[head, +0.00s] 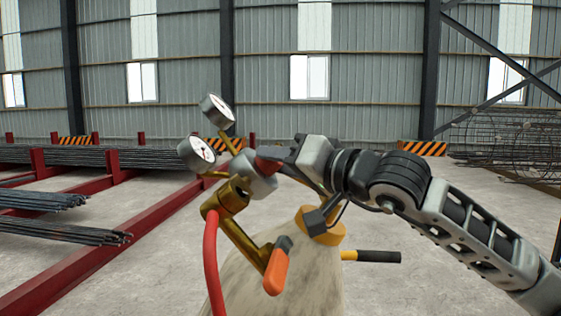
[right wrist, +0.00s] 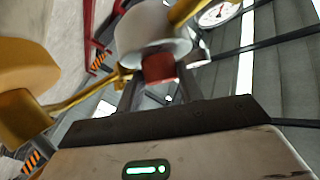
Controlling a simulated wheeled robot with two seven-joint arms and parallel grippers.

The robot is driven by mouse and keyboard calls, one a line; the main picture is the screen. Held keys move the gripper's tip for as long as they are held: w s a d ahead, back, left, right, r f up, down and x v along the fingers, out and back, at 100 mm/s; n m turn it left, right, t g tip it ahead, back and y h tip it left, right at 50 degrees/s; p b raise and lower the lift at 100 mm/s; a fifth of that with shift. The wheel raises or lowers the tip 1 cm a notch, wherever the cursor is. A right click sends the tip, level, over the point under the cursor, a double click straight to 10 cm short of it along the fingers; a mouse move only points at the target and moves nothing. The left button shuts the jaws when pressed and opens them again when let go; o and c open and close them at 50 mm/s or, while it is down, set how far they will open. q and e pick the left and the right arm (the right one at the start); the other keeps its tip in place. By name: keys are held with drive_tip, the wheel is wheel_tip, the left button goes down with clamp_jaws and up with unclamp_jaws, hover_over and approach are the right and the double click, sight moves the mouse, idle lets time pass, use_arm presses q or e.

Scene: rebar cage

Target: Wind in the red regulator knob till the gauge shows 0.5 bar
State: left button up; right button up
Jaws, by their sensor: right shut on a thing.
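The red regulator knob (head: 267,164) sits at the front of the silver regulator body (head: 257,182), partly hidden by my right gripper (head: 277,161). In the right wrist view the knob (right wrist: 159,68) is between the two fingers of the gripper (right wrist: 158,82), which is shut on it. Two round white-faced gauges, an upper one (head: 217,111) and a lower one (head: 197,154), stand on brass stems left of the knob. Their readings are too small to tell. Part of one gauge (right wrist: 218,14) shows in the right wrist view. My left gripper is not in view.
A red hose (head: 211,262) hangs from the brass fitting (head: 232,196). A brass arm with an orange-tipped end (head: 276,272) sticks out below. A pale cylinder (head: 290,285) with a yellow collar (head: 322,228) stands beneath. Rebar bundles (head: 60,235) lie left on red racks.

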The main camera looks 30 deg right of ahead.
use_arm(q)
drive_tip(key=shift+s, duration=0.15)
use_arm(e)
drive_tip(key=shift+r, duration=0.1)
